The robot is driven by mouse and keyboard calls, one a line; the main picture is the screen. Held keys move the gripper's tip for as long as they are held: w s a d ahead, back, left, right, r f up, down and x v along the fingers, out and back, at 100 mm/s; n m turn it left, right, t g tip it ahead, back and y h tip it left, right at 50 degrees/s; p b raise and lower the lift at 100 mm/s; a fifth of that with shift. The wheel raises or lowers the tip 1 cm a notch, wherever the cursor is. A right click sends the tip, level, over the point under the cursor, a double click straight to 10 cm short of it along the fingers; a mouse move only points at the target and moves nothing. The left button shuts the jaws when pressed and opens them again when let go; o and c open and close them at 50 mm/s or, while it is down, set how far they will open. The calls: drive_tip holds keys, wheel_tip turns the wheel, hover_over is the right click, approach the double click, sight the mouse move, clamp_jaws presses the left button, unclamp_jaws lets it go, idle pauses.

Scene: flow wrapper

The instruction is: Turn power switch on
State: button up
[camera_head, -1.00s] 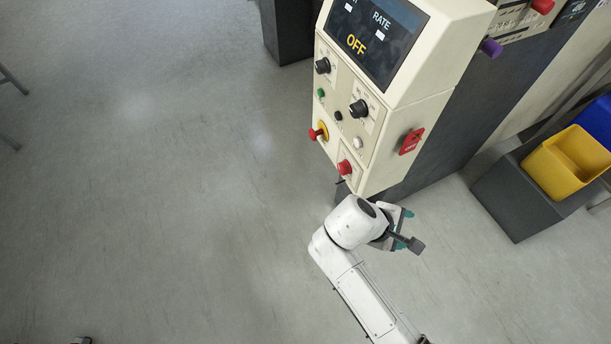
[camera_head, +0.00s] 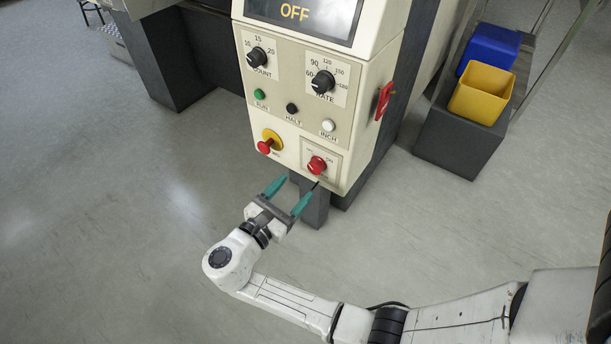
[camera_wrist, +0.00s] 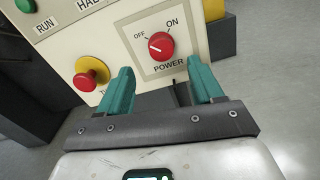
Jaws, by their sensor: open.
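The power switch (camera_head: 317,165) is a red round knob at the lower right of the cream control panel (camera_head: 284,85). In the wrist view the knob (camera_wrist: 161,46) sits above the POWER label, and its white pointer line is turned toward OFF. The panel's display (camera_head: 300,14) reads OFF. My gripper (camera_head: 291,190) is open and empty, below and in front of the panel. Its two teal fingers point at the panel; in the wrist view (camera_wrist: 160,85) the knob appears between and beyond them, not touched.
A red mushroom button on a yellow base (camera_head: 268,143) is left of the switch. Green, black and white buttons (camera_head: 328,126) and two black dials are above. Yellow (camera_head: 482,94) and blue bins stand right.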

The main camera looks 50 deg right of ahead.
sight(313, 168)
drive_tip(key=d+b, duration=0.1)
drive_tip(key=d, duration=0.6)
drive_tip(key=shift+d+b, duration=0.15)
drive_tip(key=shift+b, duration=0.15)
drive_tip(key=c, duration=1.1)
